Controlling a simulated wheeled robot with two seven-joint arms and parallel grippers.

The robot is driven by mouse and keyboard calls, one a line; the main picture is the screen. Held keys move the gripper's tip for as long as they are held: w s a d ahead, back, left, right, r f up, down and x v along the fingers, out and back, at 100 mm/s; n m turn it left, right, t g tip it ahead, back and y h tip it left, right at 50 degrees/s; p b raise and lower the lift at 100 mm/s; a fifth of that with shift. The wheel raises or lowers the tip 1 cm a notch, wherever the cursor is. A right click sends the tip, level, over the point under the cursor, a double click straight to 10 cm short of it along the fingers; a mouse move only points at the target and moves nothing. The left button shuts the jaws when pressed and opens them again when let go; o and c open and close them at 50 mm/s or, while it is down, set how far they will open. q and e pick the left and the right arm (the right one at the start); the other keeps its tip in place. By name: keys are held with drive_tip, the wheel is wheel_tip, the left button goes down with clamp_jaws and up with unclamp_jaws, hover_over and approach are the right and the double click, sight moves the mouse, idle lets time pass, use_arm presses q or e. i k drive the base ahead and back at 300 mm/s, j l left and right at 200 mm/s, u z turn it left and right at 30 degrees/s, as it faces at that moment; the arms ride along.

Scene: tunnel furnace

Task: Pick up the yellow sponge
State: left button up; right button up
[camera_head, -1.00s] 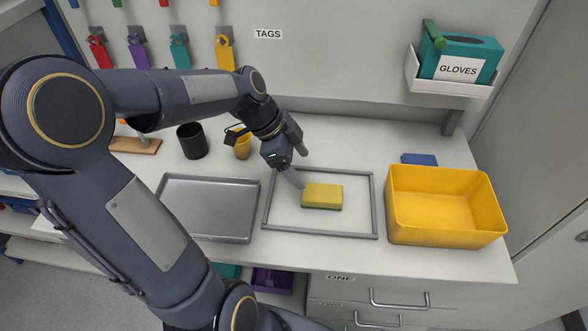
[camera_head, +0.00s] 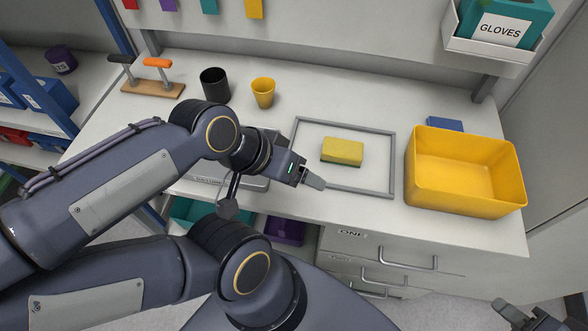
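The yellow sponge (camera_head: 342,151), with a darker green underside, lies flat inside the grey rectangular frame (camera_head: 393,165) on the worktop. Nothing holds it. My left gripper (camera_head: 314,182) comes in from the left and is at the frame's front left corner in the picture, below and left of the sponge and apart from it. Its fingers are seen nearly edge-on, so their gap is unclear. My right gripper (camera_head: 522,312) is in the lower right corner, partly cut off, with its fingers apart and nothing visible between them.
A yellow bin (camera_head: 463,192) stands right of the frame, with a blue item (camera_head: 444,124) behind it. A black cup (camera_head: 214,85) and a yellow cup (camera_head: 263,93) stand at the back. My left arm largely hides a metal tray (camera_head: 256,183). Drawers (camera_head: 380,252) are below the worktop.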

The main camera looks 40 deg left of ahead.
sight(336, 151)
drive_tip(key=i+l+u, duration=0.15)
drive_tip(key=l+u, duration=0.15)
drive_tip(key=l, duration=0.45)
drive_tip(key=i+l+u, duration=0.1)
drive_tip(key=l+u, duration=0.25)
drive_tip(key=l, duration=0.45)
